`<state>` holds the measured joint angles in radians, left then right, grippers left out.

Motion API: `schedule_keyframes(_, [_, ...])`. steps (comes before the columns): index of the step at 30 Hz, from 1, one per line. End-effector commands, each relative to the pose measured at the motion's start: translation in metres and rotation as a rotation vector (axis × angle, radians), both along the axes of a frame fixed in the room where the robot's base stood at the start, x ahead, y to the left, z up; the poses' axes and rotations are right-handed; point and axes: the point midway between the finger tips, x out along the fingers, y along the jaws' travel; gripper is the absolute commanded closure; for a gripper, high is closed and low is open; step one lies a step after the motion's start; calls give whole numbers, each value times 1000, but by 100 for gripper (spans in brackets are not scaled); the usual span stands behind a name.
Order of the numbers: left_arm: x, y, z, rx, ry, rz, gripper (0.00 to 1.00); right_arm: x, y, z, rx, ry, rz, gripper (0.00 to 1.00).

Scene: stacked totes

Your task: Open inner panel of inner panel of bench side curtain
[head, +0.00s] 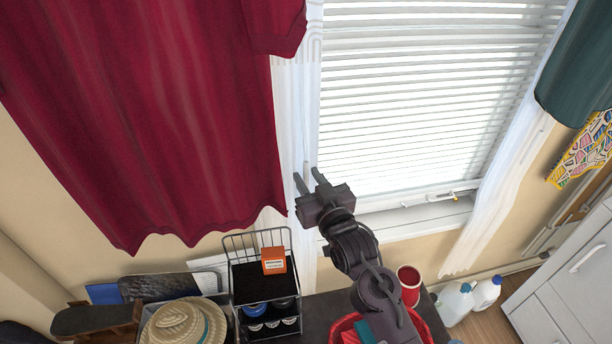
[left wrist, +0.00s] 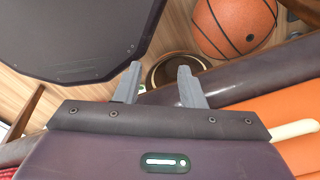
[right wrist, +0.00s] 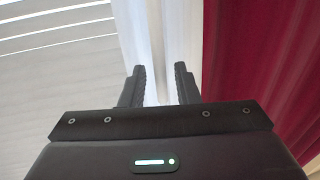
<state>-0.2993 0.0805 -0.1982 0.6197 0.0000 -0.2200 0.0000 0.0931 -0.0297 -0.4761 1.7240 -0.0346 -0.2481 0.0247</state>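A white sheer inner panel (head: 298,120) hangs between the red outer curtain (head: 150,110) and the window blind in the head view. My right gripper (head: 308,182) is in front of the lower part of this white panel, just right of the red curtain's lower corner. In the right wrist view the white panel (right wrist: 162,40) runs down between the open fingers; whether they touch it I cannot tell. Another white panel (head: 505,190) hangs at the right side of the window. My left gripper (left wrist: 157,88) is open and empty, over the floor, away from the curtains.
Below the window stand a black wire rack (head: 262,285) with an orange box, a straw hat (head: 183,328), a red cup (head: 409,285) and a red basket (head: 425,330). White jugs (head: 455,303) stand on the floor at right. A basketball (left wrist: 235,27) lies near my left gripper.

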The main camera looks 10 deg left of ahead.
Motion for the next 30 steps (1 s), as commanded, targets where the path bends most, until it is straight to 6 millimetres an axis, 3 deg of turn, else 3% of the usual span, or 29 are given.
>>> schedule_keyframes(6, [-1,0,-12,0,1,-1,64,-33,-17,-3,-1,2,1,72])
schedule_keyframes(12, [-1,0,-16,-1,1,-1,64,-50,-27,-2,0,1,1,72])
schedule_keyframes(30, [-1,-1,-16,-1,1,-3,64,-52,-28,0,0,1,1,72])
